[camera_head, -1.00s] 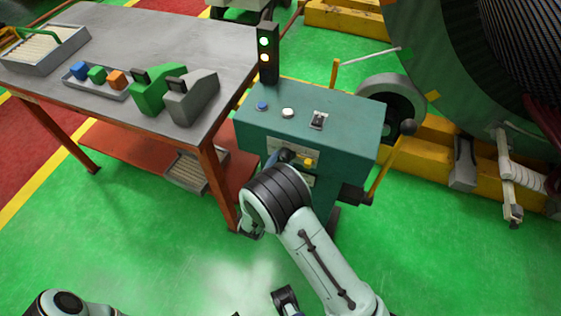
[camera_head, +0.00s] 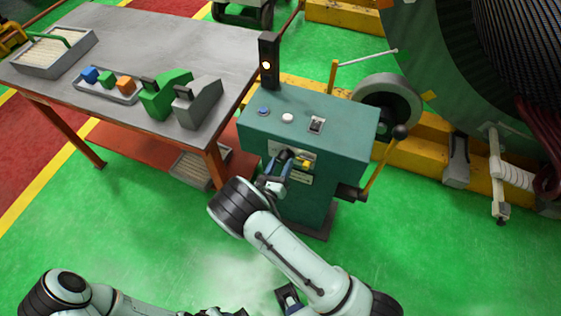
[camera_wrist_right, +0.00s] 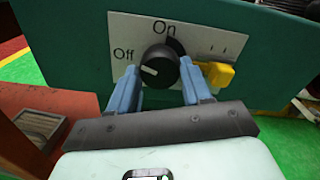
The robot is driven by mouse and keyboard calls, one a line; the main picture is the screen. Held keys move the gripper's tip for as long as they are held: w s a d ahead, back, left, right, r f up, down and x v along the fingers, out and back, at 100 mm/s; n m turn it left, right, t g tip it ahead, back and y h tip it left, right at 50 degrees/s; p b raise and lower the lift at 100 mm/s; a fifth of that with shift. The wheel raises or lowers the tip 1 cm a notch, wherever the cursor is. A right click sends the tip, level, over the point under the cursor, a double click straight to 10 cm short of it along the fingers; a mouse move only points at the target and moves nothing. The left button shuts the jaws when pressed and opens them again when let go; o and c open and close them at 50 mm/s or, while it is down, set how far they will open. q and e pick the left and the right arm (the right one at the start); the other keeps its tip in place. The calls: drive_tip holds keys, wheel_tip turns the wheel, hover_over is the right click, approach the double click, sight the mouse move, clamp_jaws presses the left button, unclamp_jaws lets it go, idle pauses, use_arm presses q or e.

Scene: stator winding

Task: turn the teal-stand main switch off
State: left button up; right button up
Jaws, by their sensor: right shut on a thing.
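The teal stand (camera_head: 335,125) is right of the table. On its front is a pale switch plate (camera_wrist_right: 205,35) marked Off and On, with a round black knob (camera_wrist_right: 157,68). The knob's white mark points left, towards the word Off. My right gripper (camera_wrist_right: 161,78) has its blue fingers on both sides of the knob and is shut on it; in the head view the gripper (camera_head: 279,170) partly covers the plate. A yellow part (camera_wrist_right: 216,74) sits right of the knob. My left gripper (camera_head: 290,298) is at the bottom edge, cut off, its jaws unclear.
The work table (camera_head: 160,40), with a grey block (camera_head: 198,103) and coloured blocks, is on the left. A crank with a black ball (camera_head: 400,131) juts out right. Green floor is clear in front.

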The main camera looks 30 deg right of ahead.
use_arm(q)
drive_tip(key=shift+w+r+p, duration=0.4)
drive_tip(key=shift+r+p, duration=0.2)
drive_tip(key=shift+r, duration=0.25)
drive_tip(key=shift+w+r+p, duration=0.4)
drive_tip(key=shift+r+p, duration=0.2)
drive_tip(key=shift+r, duration=0.2)
use_arm(e)
drive_tip(key=shift+n, duration=1.9)
drive_tip(key=o, duration=1.1)
drive_tip(key=shift+c, duration=0.2)
use_arm(q)
drive_tip(key=shift+s+f+b, duration=0.5)
drive_tip(key=shift+f+b, duration=0.25)
drive_tip(key=shift+f, duration=0.15)
use_arm(e)
drive_tip(key=v, duration=1.3)
drive_tip(key=shift+a, duration=0.2)
drive_tip(key=shift+s, duration=0.15)
